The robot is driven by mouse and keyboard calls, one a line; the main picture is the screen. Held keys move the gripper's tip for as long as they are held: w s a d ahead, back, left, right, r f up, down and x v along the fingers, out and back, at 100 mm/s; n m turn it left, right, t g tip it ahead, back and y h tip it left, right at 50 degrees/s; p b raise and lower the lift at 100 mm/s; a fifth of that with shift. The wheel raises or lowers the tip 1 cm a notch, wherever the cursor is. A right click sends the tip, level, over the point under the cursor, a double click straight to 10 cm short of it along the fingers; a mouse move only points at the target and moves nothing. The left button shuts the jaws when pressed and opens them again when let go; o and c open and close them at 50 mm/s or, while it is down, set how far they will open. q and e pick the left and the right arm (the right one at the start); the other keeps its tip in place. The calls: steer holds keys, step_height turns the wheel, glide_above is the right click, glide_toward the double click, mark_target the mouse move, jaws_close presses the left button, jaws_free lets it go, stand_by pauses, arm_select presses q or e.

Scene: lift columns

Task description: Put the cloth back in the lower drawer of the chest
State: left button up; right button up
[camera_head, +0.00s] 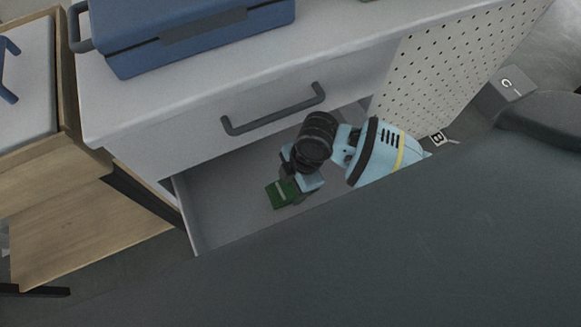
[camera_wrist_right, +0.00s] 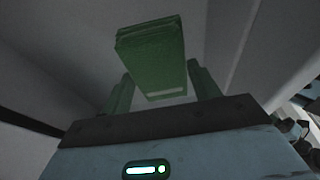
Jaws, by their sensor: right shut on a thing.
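The chest (camera_head: 160,150) is white, with a closed upper drawer that has a dark grey handle (camera_head: 272,112). Its lower drawer (camera_head: 215,205) is pulled open below. My right gripper (camera_head: 293,190) is inside or just above the open lower drawer and is shut on the folded green cloth (camera_head: 282,195). In the right wrist view the cloth (camera_wrist_right: 150,60) is a folded green block with a pale strip at its lower edge, held between the fingers (camera_wrist_right: 158,90). I cannot tell whether the cloth touches the drawer floor. My left gripper is not in view.
A blue case (camera_head: 185,35) stands on top of the chest. A wooden table (camera_head: 60,180) is at the left. A white perforated panel (camera_head: 455,65) stands at the right of the chest. The drawer floor left of the cloth is clear.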

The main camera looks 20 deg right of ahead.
mark_target(292, 193)
step_height(292, 193, down, 5)
steer(key=shift+s+r+b, duration=0.1)
steer(key=shift+r+b, duration=0.05)
steer(key=shift+b, duration=0.35)
steer(key=shift+f, duration=0.4)
step_height(292, 193, down, 3)
steer(key=shift+f+b, duration=0.2)
steer(key=shift+b, duration=0.35)
steer(key=shift+f, duration=0.15)
steer(key=shift+f, duration=0.15)
steer(key=o, duration=0.9)
steer(key=shift+o, duration=0.2)
